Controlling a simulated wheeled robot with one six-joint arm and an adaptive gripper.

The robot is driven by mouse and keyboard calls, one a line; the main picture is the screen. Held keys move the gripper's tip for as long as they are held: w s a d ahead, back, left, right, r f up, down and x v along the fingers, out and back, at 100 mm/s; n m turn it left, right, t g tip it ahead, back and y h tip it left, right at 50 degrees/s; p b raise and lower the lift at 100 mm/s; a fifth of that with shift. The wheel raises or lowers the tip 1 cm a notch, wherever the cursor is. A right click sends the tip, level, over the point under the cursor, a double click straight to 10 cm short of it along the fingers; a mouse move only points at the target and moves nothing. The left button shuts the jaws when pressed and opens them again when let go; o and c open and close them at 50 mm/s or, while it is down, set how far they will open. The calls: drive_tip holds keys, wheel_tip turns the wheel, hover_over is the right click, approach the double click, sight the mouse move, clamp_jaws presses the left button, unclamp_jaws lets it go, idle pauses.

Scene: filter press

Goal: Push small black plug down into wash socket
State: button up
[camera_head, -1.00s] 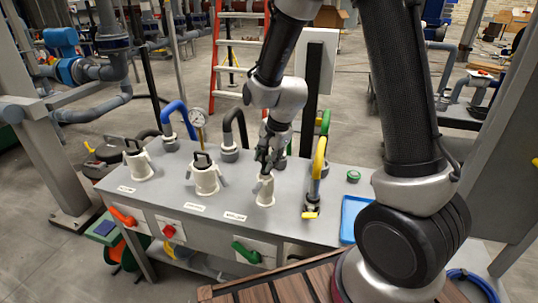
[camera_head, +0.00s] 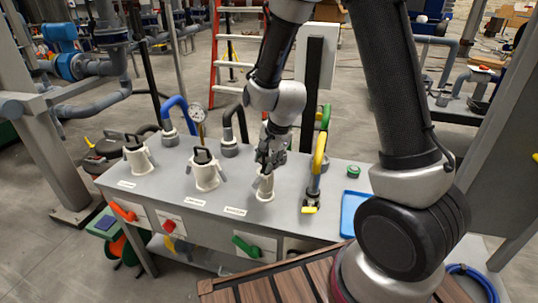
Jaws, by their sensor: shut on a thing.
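My gripper (camera_head: 268,163) points down at the right-hand white socket (camera_head: 265,187) on the grey bench top, with its fingertips at the socket's mouth. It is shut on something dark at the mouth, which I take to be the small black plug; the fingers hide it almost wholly. I cannot tell how deep the plug sits. The label (camera_head: 235,211) by this socket is too small to read, so I cannot confirm that it is the wash socket.
A middle white socket (camera_head: 206,178) and a left white socket (camera_head: 138,162) hold black-handled plugs. A yellow lever pipe (camera_head: 318,155) stands close right of my gripper. Hoses and a gauge (camera_head: 197,113) stand behind. A blue tray (camera_head: 350,217) lies at the right end.

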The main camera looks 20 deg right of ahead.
drive_tip(key=shift+f, duration=0.35)
drive_tip(key=o, duration=1.1)
drive_tip(key=shift+r, duration=0.1)
drive_tip(key=w+d+v, duration=0.1)
drive_tip(key=v, duration=1.1)
drive_tip(key=s+d+r+n, duration=0.4)
drive_tip(key=s, duration=0.3)
drive_tip(key=s+d+r+n+h, duration=0.1)
drive_tip(key=s+d+r+n, duration=0.3)
drive_tip(key=s, duration=0.4)
drive_tip(key=s+d+r+n+t, duration=0.1)
drive_tip(key=s+d+r+n, duration=0.3)
drive_tip(key=s, duration=0.3)
drive_tip(key=shift+s+d+r+n+h, duration=0.1)
drive_tip(key=shift+s+r+n+h, duration=0.1)
drive_tip(key=shift+r, duration=0.2)
drive_tip(key=shift+s+d+r+n+h, duration=0.1)
drive_tip(key=shift+s+r+n, duration=0.1)
drive_tip(key=shift+r, duration=0.25)
